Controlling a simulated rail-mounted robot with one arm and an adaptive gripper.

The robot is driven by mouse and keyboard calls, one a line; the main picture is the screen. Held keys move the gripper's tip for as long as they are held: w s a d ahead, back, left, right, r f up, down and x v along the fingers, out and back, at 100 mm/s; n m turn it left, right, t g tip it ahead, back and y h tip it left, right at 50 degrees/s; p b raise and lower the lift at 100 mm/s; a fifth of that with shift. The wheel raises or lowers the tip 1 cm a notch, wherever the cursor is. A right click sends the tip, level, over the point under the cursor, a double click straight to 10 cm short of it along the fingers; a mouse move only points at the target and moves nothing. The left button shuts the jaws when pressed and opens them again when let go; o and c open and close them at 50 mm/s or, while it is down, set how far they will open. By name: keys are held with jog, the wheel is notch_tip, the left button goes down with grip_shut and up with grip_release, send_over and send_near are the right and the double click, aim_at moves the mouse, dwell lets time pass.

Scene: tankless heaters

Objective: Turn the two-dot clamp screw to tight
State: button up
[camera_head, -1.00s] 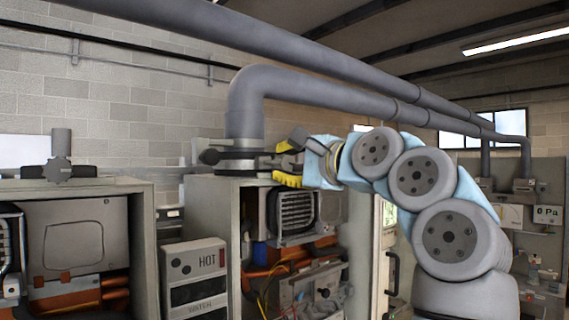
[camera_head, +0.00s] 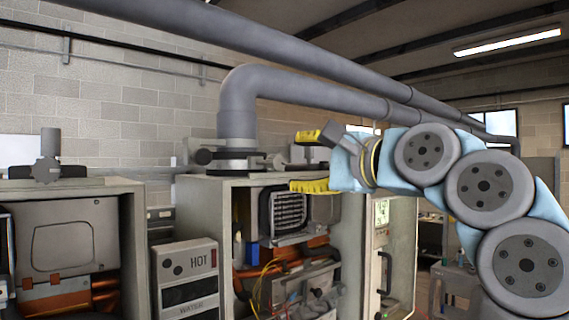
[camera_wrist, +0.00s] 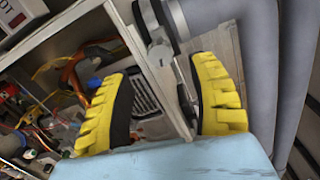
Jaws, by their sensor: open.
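My gripper (camera_head: 312,161) is open and empty in the head view, with its yellow ribbed fingertips one above the other, to the right of the flue collar. The clamp (camera_head: 238,160) is a grey band with a dark knob at its left, around the foot of the grey flue pipe (camera_head: 238,118) on the middle cabinet. In the wrist view the fingers (camera_wrist: 165,100) are spread wide, and the clamp's metal parts (camera_wrist: 158,50) lie beyond and between them. I cannot make out a two-dot mark on any screw.
The open middle cabinet (camera_head: 187,215) holds a grille, wires and copper pipes below my gripper. A HOT/WATER panel (camera_head: 185,275) stands to its left. A second open cabinet (camera_head: 75,185) with another top fitting (camera_head: 48,168) is at far left. Large pipes run overhead.

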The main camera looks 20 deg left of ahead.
jog(key=v, duration=0.4)
jog(key=shift+s+d, duration=0.25)
jog(key=shift+d, duration=0.05)
jog(key=shift+w, duration=0.1)
